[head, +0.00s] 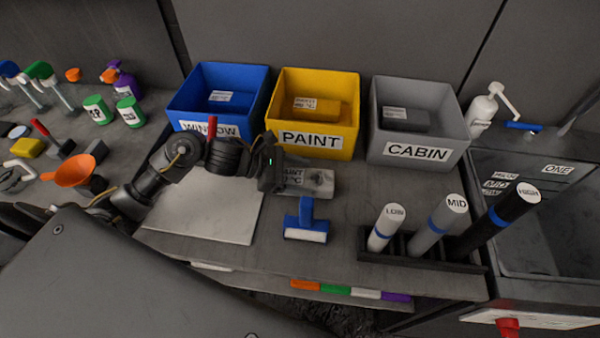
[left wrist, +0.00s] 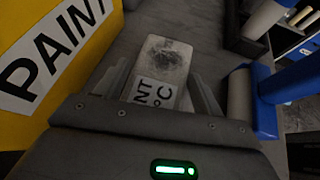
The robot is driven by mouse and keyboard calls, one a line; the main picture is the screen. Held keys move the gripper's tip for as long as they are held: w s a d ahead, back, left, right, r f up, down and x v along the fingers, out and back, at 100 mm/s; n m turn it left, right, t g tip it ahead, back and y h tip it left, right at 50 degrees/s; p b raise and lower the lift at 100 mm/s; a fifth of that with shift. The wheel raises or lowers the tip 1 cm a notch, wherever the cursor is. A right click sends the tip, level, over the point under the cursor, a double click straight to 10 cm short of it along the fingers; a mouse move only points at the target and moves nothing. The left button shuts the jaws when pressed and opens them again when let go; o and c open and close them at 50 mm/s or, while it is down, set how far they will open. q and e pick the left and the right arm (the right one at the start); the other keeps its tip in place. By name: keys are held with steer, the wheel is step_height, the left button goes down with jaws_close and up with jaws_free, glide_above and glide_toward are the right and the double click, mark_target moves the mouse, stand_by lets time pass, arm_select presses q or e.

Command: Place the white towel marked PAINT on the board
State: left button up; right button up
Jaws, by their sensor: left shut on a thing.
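The white towel (head: 318,182) is a pale folded block with a dark smudge and a partly hidden label reading "...NT". It is in front of the yellow PAINT bin, at or just above the bench; I cannot tell which. My left gripper (head: 280,175) reaches over the board from the left and is shut on the towel. In the left wrist view the towel (left wrist: 165,62) lies between the two fingers of the gripper (left wrist: 158,90). The board (head: 205,212) is a flat pale sheet left of the towel, partly hidden by my arm. My right gripper is not in view.
Blue WINDOW (head: 218,95), yellow PAINT (head: 312,110) and grey CABIN (head: 417,120) bins stand behind. A blue-handled tool (head: 306,222) is in front of the towel. A rack of tubes (head: 425,248) stands right. Bottles and tools crowd the left.

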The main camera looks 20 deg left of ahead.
arm_select(q)
steer(key=shift+f, duration=0.15)
steer(key=o, duration=1.5)
steer(key=shift+o, duration=0.2)
steer(key=shift+a, duration=0.1)
steer(key=b+v, duration=0.3)
steer(key=v, duration=0.7)
steer(key=shift+s+a, duration=0.15)
steer(key=shift+a, duration=0.15)
steer(key=shift+s+a+r+b, duration=0.3)
steer(key=shift+a+r, duration=0.1)
steer(key=shift+r, duration=0.2)
